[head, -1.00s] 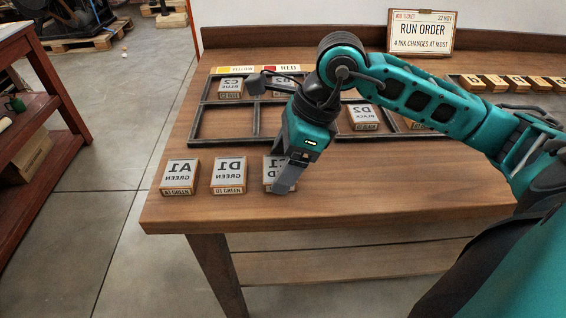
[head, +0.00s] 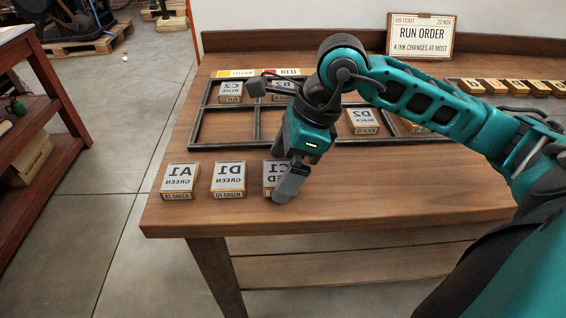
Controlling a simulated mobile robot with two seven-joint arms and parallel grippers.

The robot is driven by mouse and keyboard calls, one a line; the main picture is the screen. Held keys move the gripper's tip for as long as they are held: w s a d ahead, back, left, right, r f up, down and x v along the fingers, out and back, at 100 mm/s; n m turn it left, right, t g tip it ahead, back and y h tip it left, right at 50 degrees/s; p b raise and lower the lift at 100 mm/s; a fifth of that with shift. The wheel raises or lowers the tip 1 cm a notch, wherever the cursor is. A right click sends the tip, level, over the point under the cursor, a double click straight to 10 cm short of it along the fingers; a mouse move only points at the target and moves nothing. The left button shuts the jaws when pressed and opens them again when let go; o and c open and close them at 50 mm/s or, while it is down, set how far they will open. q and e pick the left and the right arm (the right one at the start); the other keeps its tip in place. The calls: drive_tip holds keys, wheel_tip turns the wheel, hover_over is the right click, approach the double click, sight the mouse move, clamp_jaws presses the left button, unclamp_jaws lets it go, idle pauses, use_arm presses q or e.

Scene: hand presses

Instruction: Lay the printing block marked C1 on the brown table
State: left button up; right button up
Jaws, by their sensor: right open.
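A printing block that appears to be marked C1 (head: 270,178), with a grey face and wooden body, lies on the brown table (head: 370,205) near its front edge. Its mirrored lettering seems to read RED, but a gripper finger covers its right part. My right gripper (head: 289,184) reaches down over the right side of this block and is open. I cannot tell whether a finger touches the block. My left gripper is not in view.
Green blocks A1 (head: 179,178) and D1 (head: 229,177) lie in a row to the left. Behind is a dark divided tray (head: 227,143) with blocks C2 (head: 231,89), B2 (head: 283,86) and D2 (head: 362,117). A run order sign (head: 421,36) stands at the back. Front right table is clear.

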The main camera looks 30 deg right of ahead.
drive_tip(key=p+v, duration=0.1)
drive_tip(key=v, duration=1)
drive_tip(key=shift+r+p, duration=0.35)
drive_tip(key=shift+p, duration=0.05)
drive_tip(key=shift+s+d, duration=0.1)
drive_tip(key=shift+s, duration=0.05)
